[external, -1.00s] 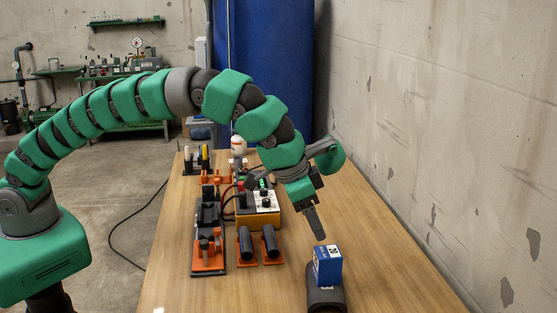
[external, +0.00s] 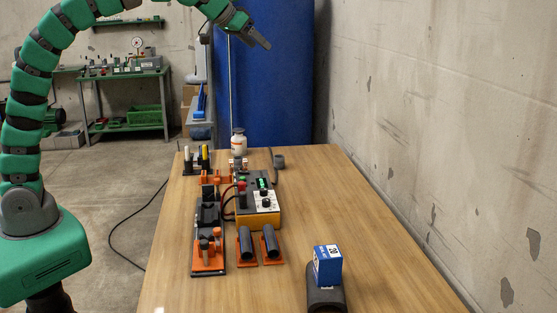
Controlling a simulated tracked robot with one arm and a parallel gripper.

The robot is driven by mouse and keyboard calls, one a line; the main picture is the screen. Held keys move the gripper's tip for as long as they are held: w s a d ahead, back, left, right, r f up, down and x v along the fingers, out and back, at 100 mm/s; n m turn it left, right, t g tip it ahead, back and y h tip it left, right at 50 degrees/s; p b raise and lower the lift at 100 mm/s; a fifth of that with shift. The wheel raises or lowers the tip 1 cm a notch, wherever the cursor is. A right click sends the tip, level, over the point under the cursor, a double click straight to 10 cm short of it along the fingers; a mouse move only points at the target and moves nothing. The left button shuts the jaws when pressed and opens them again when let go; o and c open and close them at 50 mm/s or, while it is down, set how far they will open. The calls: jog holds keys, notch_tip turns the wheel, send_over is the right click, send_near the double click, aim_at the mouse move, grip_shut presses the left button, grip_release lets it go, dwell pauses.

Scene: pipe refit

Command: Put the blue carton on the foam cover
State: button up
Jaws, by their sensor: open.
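The blue carton (external: 328,267) with a white label stands upright on top of the dark, half-round foam cover (external: 327,299) at the front right of the table. The carton appears to rest on the cover's curved top. My gripper (external: 262,43) is open and empty, raised high at the top of the view, well away from the carton. Nothing touches the carton except the cover.
On the wooden table (external: 370,240), a yellow control box (external: 259,218), an orange and black clamp fixture (external: 208,235) and two dark pipes on orange stands (external: 247,246) sit left of the carton. A white bottle (external: 238,141) stands at the back. The table's right side is clear.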

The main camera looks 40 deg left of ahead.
jog(key=s+a+r+n+t+y, duration=0.1)
jog(key=a+r, duration=0.4)
jog(key=a, duration=0.4)
jog(key=s+a+r+n+t, duration=0.1)
jog(key=a+r+t, duration=0.1)
jog(key=a+r, duration=0.5)
jog(key=s+a+r+t+y, duration=0.1)
jog(key=s+a+r, duration=0.1)
jog(key=a, duration=0.4)
jog(key=s+a+r+n+t, duration=0.1)
jog(key=s+a+r, duration=0.1)
jog(key=s+a, duration=0.3)
jog(key=s+a+r+n+t+y, duration=0.1)
jog(key=s+a, duration=0.3)
jog(key=a, duration=0.4)
jog(key=shift+a+r+y, duration=0.25)
jog(key=shift+r+y, duration=0.05)
jog(key=shift+r, duration=0.6)
jog(key=shift+s, duration=0.1)
